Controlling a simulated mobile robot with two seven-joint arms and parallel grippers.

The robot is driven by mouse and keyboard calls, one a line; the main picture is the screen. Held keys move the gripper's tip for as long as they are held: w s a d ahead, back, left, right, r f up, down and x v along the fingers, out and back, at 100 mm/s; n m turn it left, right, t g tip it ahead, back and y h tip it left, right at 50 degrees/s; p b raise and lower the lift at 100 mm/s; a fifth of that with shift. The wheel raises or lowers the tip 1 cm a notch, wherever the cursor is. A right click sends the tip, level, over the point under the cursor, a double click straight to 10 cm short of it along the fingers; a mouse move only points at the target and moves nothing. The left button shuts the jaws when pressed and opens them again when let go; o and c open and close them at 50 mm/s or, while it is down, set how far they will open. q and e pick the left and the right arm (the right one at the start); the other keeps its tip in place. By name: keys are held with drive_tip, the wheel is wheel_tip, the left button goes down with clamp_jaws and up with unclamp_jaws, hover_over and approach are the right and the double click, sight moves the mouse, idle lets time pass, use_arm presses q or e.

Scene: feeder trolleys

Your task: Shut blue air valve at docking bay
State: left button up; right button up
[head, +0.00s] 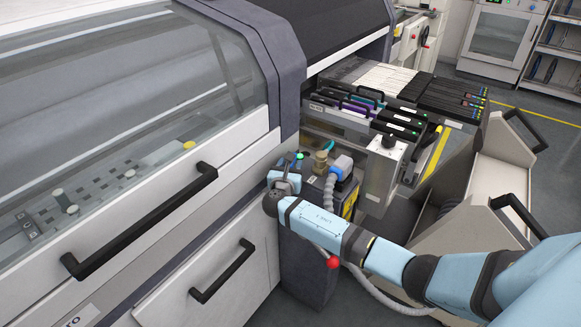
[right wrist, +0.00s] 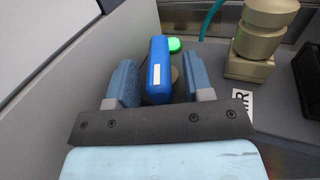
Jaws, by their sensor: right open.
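The blue air valve's handle (right wrist: 159,80) stands between the two fingers of my right gripper (right wrist: 159,64) in the right wrist view. It is a bright blue bar with a small white label. The fingers are parted, with a narrow gap on each side of the handle. A bit of a brass-coloured part shows behind it. In the head view my right gripper (head: 284,178) is at the docking bay post (head: 312,262), and it mostly hides the handle there. My left gripper is not in view.
A green light (right wrist: 174,44) sits just behind the handle. A brass fitting (right wrist: 262,38) and a blue plug (head: 341,167) with a grey hose stand to its right. The machine's side panel (right wrist: 60,60) is close on the left. A loaded feeder trolley (head: 345,122) stands behind.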

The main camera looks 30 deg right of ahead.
clamp_jaws()
drive_tip(key=shift+w+a+r+m+g+h+p, duration=0.15)
drive_tip(key=shift+m+g+h+p, duration=0.2)
drive_tip(key=shift+m+g+h, duration=0.35)
drive_tip(key=shift+f+m+g+h, duration=0.2)
drive_tip(key=shift+m+g+h, duration=0.55)
drive_tip(key=shift+g, duration=0.45)
unclamp_jaws()
drive_tip(key=p+v, duration=0.1)
drive_tip(key=v, duration=1.2)
drive_tip(key=shift+s+a, duration=0.2)
drive_tip(key=shift+a, duration=0.1)
drive_tip(key=shift+r, duration=0.15)
